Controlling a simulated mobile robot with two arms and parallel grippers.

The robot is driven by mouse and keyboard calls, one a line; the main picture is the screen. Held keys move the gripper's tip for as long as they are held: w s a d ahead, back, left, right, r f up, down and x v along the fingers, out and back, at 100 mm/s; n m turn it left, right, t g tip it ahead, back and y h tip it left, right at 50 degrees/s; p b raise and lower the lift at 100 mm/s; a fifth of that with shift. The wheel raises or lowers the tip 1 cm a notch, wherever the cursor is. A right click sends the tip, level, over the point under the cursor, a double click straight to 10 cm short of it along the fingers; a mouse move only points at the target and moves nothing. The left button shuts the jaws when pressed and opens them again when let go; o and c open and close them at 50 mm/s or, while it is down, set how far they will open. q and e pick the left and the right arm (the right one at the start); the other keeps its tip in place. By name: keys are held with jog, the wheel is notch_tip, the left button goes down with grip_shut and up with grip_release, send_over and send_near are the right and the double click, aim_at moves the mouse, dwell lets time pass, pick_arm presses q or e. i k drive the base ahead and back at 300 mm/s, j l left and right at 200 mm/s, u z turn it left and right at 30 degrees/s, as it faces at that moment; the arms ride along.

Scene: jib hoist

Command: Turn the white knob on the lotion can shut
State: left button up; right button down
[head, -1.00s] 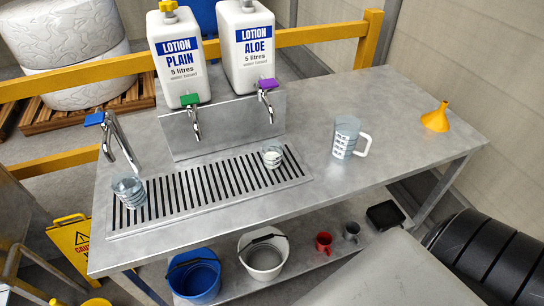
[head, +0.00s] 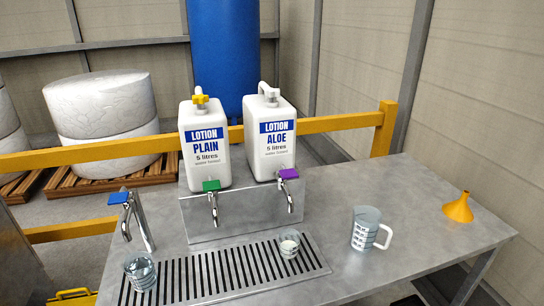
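The LOTION ALOE can (head: 277,158) is a white 5 litre container on the right of the metal stand. On its top is a white knob (head: 270,92), next to or merging with a white handle; I cannot tell whether the knob is open or shut. The LOTION PLAIN can (head: 206,165) stands to its left with a yellow knob (head: 200,96) on top. Neither of my grippers is in view.
Below the cans are taps with a green lever (head: 211,185) and a purple lever (head: 288,173). A blue-levered tap (head: 119,197), two cups, a clear jug (head: 362,230) and an orange funnel (head: 458,209) stand on the metal table. A yellow rail (head: 340,123) runs behind.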

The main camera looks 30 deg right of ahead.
aim_at(273, 94)
jog(key=l+z, duration=0.15)
jog(key=z, duration=0.25)
jog(key=i+l+z, duration=0.1)
jog(key=z, duration=0.35)
jog(key=i+l+z, duration=0.1)
jog(key=z, duration=0.3)
jog(key=i+z, duration=0.1)
jog(key=z, duration=0.35)
